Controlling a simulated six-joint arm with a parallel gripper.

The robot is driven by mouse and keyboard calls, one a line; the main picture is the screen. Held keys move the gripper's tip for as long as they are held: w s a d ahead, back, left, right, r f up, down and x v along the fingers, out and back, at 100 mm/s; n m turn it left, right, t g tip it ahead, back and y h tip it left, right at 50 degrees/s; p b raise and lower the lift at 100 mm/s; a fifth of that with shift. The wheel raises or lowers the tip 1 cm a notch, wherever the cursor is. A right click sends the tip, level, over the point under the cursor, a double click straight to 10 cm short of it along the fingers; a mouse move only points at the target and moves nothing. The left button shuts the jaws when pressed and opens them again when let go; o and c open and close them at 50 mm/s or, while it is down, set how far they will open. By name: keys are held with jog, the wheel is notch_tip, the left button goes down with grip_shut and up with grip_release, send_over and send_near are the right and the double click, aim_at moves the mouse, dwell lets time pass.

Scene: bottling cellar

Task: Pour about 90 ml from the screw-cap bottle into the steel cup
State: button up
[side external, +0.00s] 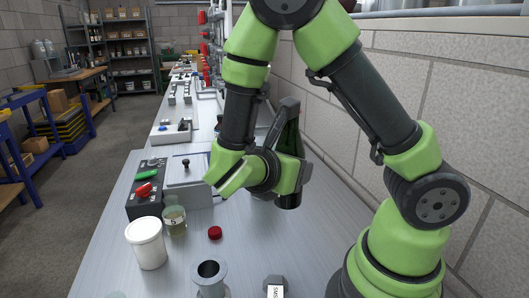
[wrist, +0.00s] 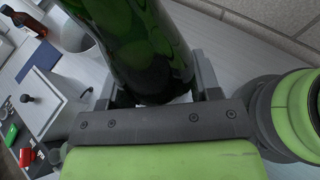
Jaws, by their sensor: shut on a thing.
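A dark green glass bottle (side external: 289,145) is in my gripper (side external: 283,165), roughly upright in the side view, with its wide lower end downward. In the wrist view the bottle (wrist: 140,45) stands between the two jaws (wrist: 165,92), which are shut on its body. Its mouth and the liquid level cannot be made out. A red screw cap (side external: 215,232) lies on the bench, apart from the bottle. A grey metal cup-like piece with a flanged rim (side external: 209,270) stands at the front of the bench; I cannot tell whether it is the steel cup.
A white lidded tub (side external: 149,245) and a labelled glass jar (side external: 174,221) stand left of the cap. A control box (side external: 145,202) with green and red parts is behind them. The block wall (side external: 360,150) is close on the right.

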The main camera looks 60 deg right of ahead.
jog(key=s+a+f+m+g+y, duration=0.1)
jog(key=s+a+m+g+y, duration=0.1)
jog(key=s+m+g+y, duration=0.55)
jog(key=s+a+f+m+g+y, duration=0.2)
jog(key=m+g+y, duration=0.4)
jog(key=m, duration=0.5)
jog(key=w+a+r+m+t+y, duration=0.1)
jog(key=w+a+m+t+y, duration=0.2)
jog(key=w+m+t+y, duration=0.75)
jog(key=w+d+r+m+t+h, duration=0.2)
jog(key=w+d+m+t+h, duration=0.15)
jog(key=d+m+t, duration=0.55)
jog(key=w+d+r+m+t+h, duration=0.15)
jog(key=w+d+m+t, duration=0.25)
jog(key=d+m+t, duration=0.55)
jog(key=shift+m+g+h, duration=0.3)
jog(key=shift+m+g, duration=0.25)
jog(key=shift+g, duration=0.3)
jog(key=a+f, duration=0.1)
jog(key=f, duration=0.3)
jog(key=a+f, duration=0.1)
jog(key=f, duration=0.8)
jog(key=shift+s+a+f, duration=0.25)
jog(key=shift+a+f, duration=0.15)
jog(key=shift+s+r+m, duration=0.1)
jog(key=shift+m, duration=0.2)
